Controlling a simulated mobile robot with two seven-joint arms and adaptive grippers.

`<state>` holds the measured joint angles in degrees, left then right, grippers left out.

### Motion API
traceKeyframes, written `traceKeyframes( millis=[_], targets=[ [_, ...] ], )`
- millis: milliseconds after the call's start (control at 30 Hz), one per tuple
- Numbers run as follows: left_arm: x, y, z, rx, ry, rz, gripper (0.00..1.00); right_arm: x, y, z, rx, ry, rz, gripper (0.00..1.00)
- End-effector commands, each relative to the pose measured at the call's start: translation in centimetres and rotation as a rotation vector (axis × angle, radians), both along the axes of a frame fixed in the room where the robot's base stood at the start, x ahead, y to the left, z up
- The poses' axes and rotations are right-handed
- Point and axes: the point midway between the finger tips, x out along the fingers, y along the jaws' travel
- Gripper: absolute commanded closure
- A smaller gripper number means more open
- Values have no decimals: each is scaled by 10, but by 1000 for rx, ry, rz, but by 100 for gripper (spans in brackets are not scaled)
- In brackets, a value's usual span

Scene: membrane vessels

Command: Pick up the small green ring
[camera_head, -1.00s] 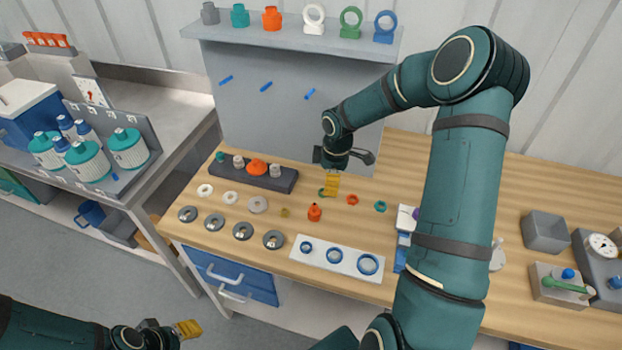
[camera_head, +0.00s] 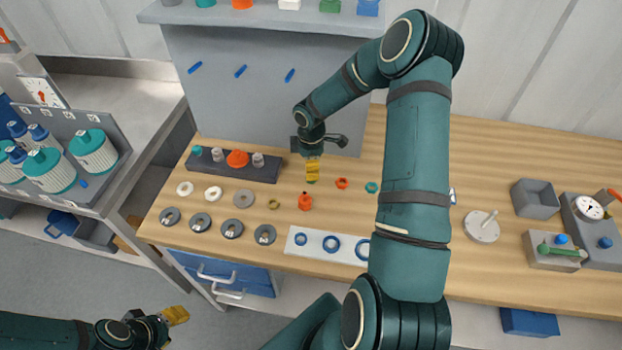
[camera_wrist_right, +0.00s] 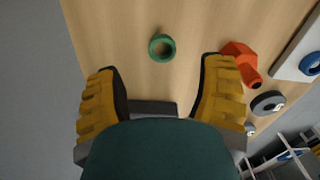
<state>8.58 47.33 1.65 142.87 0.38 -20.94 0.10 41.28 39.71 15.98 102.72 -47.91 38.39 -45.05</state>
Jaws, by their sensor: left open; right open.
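The small green ring (camera_wrist_right: 162,47) lies flat on the wooden bench in the right wrist view. It sits beyond my open right fingers, roughly midway between them, and nothing touches it. In the head view only a sliver of green (camera_head: 311,182) shows below the right gripper (camera_head: 313,170), which hides most of the ring. The right gripper also shows in its wrist view (camera_wrist_right: 158,72), open and empty, above the bench and pointing down. My left gripper (camera_head: 176,315) is open and empty, away from the bench at the lower left.
A dark rack (camera_head: 215,167) is at left, and a white plate (camera_head: 300,251) with blue rings is in front.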

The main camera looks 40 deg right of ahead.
Motion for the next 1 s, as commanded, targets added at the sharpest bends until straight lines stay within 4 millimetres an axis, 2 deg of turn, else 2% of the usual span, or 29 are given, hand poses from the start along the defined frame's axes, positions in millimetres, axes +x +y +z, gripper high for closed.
traceKeyframes(
  millis=[133, 400, 733, 900, 1000],
  targets=[
    [0, 0, 0, 0, 0, 0, 53, -1, 0, -12, 1, 1, 0, 30],
    [0, 0, 0, 0, 0, 0, 53, -3, 2, -48, 1, 1, 0, 30],
    [0, 0, 0, 0, 0, 0, 53, -3, 1, -53, -1, -1, 0, 29],
    [0, 0, 0, 0, 0, 0, 53, -3, 1, -53, -1, -1, 0, 77],
    [0, 0, 0, 0, 0, 0, 53, -3, 1, -53, -1, -1, 0, 81]
  ],
)
